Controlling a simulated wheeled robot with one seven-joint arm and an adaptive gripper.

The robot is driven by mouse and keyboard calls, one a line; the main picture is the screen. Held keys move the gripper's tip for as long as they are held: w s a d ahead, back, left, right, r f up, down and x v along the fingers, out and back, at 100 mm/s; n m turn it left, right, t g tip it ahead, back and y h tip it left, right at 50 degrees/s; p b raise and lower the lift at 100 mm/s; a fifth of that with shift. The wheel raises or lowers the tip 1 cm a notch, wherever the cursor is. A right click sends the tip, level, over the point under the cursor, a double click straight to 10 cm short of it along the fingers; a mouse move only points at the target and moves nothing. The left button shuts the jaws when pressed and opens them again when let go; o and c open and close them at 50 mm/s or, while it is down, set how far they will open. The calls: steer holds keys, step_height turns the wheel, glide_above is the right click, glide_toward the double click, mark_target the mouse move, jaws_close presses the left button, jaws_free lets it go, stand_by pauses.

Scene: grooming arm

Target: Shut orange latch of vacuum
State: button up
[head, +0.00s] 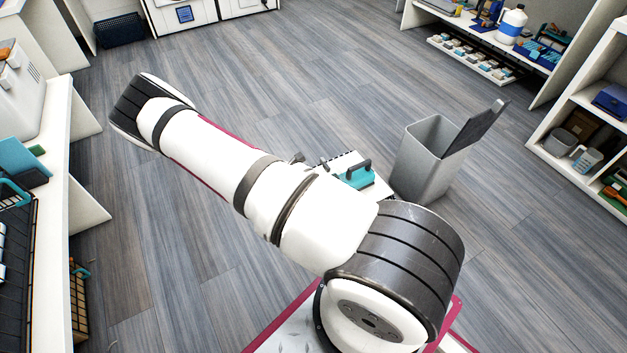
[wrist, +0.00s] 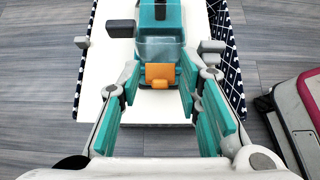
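The vacuum (wrist: 158,25) is teal with a clear bin and lies on a white surface. Its orange latch (wrist: 159,76) sticks out at the near end of the bin in the wrist view and looks tilted outward; its exact angle is hard to tell. My gripper (wrist: 159,85) is open, with its teal-padded fingers on either side of the latch and apart from it. In the head view the vacuum (head: 357,177) is partly hidden behind my arm. My gripper is not seen there.
The white surface (wrist: 100,75) stands low on the floor, with a dark patterned side. A dark block (wrist: 121,28) sits left of the vacuum. A grey bin (head: 424,160) with its lid up stands right of it. A white counter (head: 88,150) runs along the left. The floor between is clear.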

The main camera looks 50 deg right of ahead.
steer(key=v, duration=1.2)
